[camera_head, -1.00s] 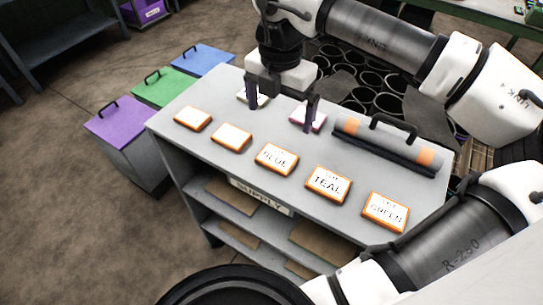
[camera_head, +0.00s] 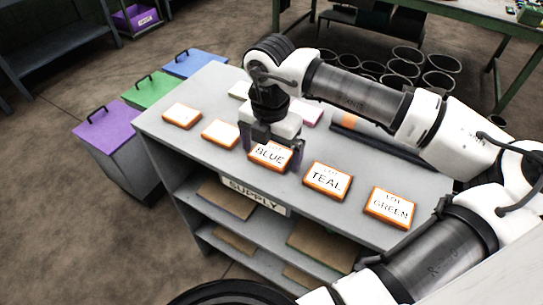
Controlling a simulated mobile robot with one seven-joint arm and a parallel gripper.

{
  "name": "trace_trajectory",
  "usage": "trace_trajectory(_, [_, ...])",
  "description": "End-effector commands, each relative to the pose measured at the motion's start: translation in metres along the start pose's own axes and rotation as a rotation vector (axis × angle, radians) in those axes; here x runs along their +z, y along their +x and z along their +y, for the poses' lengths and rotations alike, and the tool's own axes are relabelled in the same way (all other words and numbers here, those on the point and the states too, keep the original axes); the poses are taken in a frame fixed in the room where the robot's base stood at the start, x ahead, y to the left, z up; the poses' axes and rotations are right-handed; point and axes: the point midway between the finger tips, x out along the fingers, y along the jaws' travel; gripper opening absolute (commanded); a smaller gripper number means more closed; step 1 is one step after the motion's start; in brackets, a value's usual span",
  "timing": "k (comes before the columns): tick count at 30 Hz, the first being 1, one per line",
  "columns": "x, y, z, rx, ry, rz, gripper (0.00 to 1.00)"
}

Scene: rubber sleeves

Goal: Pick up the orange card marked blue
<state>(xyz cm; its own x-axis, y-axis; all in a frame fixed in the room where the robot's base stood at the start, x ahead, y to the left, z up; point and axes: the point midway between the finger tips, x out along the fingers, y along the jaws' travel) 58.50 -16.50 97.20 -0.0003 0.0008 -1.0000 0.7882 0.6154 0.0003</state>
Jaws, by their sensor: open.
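The orange-edged card marked BLUE (camera_head: 268,157) lies flat on the grey cabinet top, in the middle of the front row. My gripper (camera_head: 271,158) points down at this card, its fingers apart, one showing by the card's left end and one by its right end. Part of the card's far edge is hidden by the gripper. I cannot tell whether the fingers touch it. To its right lie the orange-edged cards marked TEAL (camera_head: 326,180) and GREEN (camera_head: 389,207). To its left lie two more orange-edged cards, one near (camera_head: 221,134) and one farther left (camera_head: 182,115), their words unreadable.
The grey cabinet (camera_head: 160,129) bears a SUPPLY label. Purple (camera_head: 105,131), green (camera_head: 152,92) and blue (camera_head: 195,63) lidded bins stand left.

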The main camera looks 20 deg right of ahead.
Motion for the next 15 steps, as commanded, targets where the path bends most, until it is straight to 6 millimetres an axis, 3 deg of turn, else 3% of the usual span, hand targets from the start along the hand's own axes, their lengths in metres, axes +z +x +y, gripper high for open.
trace_trajectory(5, [0.0001, -0.001, 0.0, 0.0, 0.0, 0.0, 0.97])
trace_trajectory(15, [0.0002, -0.0012, -0.0001, 0.0, 0.001, 0.0, 0.54])
